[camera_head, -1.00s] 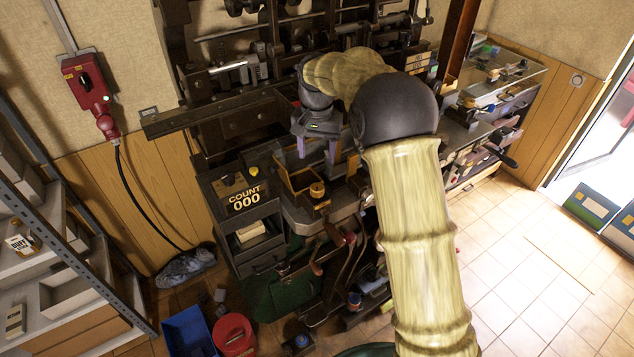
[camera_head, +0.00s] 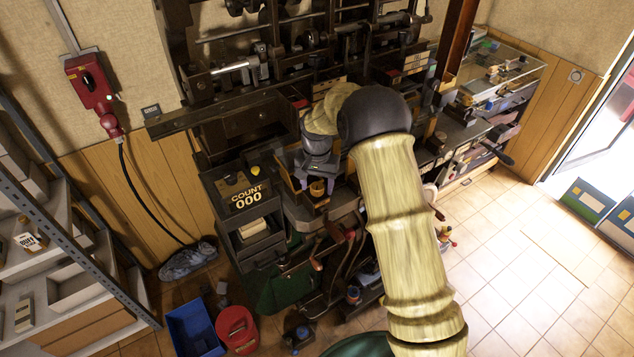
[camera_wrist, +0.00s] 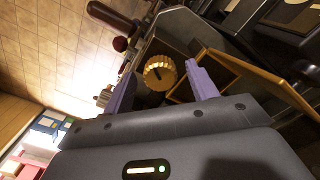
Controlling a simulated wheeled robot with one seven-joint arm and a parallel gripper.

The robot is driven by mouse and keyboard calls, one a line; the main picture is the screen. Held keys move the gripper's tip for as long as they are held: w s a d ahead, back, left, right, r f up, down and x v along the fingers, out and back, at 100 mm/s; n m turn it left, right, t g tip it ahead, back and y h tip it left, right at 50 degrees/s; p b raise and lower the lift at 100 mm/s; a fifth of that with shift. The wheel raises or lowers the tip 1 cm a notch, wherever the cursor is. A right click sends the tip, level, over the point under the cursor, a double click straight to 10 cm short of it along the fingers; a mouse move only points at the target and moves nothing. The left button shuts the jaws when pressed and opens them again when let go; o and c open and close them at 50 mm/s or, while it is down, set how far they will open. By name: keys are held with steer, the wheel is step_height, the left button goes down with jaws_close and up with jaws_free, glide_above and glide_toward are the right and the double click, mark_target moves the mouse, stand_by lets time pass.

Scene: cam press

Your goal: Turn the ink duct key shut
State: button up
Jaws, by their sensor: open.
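The ink duct key (camera_wrist: 160,72) is a round, brass-coloured knob with a ridged rim and a dark slot across its face. It also shows in the head view (camera_head: 317,188), at the front of the tan, tray-like ink duct (camera_wrist: 232,72). My gripper (camera_wrist: 161,76) is open, its two purple fingers standing apart to the left and right of the key in the wrist view. In the head view my gripper (camera_head: 315,178) is just above and around the key. I cannot tell whether a finger touches it.
A dark red handle (camera_wrist: 115,20) shows in the wrist view. Blue and red bins (camera_head: 190,328) stand on the floor.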

steer(key=c, duration=1)
steer(key=shift+n, duration=0.3)
steer(key=n+b, duration=0.1)
steer(key=n, duration=0.1)
steer(key=shift+n, duration=0.4)
steer(key=shift+n+b, duration=0.7)
steer(key=shift+n, duration=1.3)
steer(key=o, duration=1)
